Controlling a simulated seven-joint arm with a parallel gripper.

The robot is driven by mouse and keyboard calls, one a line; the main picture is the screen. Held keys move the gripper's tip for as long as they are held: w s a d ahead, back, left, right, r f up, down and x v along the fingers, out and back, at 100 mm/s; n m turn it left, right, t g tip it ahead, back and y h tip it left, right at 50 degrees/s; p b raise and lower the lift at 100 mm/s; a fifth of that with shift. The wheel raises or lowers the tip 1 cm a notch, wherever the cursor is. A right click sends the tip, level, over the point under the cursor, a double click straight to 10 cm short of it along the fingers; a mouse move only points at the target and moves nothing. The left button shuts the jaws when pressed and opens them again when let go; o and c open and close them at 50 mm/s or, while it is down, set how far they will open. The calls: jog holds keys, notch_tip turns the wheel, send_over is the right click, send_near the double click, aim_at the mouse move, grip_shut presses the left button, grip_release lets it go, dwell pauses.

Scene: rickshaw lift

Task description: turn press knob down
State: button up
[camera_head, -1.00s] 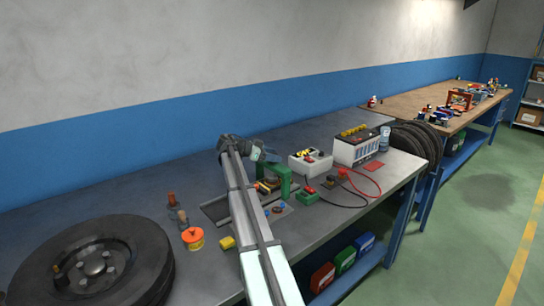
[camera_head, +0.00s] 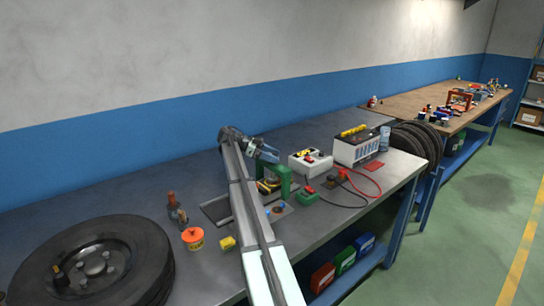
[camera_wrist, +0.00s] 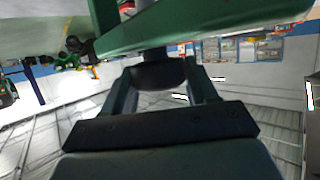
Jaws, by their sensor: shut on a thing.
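The green press (camera_head: 286,178) stands on the grey metal workbench, partly hidden behind my arm. My gripper (camera_head: 272,154) is at the top of the press in the head view. In the wrist view, the dark round press knob (camera_wrist: 158,74) sits between the two fingers of my gripper (camera_wrist: 160,78), beside the green press frame (camera_wrist: 200,27). The fingers are shut on the knob. In the head view the knob itself is too small and covered to make out.
A white box with a red top part (camera_head: 310,162) and a battery (camera_head: 356,148) stand right of the press. A red cable (camera_head: 366,186) lies in front. A tyre (camera_head: 95,262), an orange tin (camera_head: 193,239) and a yellow block (camera_head: 227,243) are to the left.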

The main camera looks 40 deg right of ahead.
jog(key=shift+s+f, duration=0.1)
jog(key=shift+f, duration=0.1)
jog(key=o, duration=1)
jog(key=shift+r, duration=0.1)
jog(key=shift+v, duration=3.8)
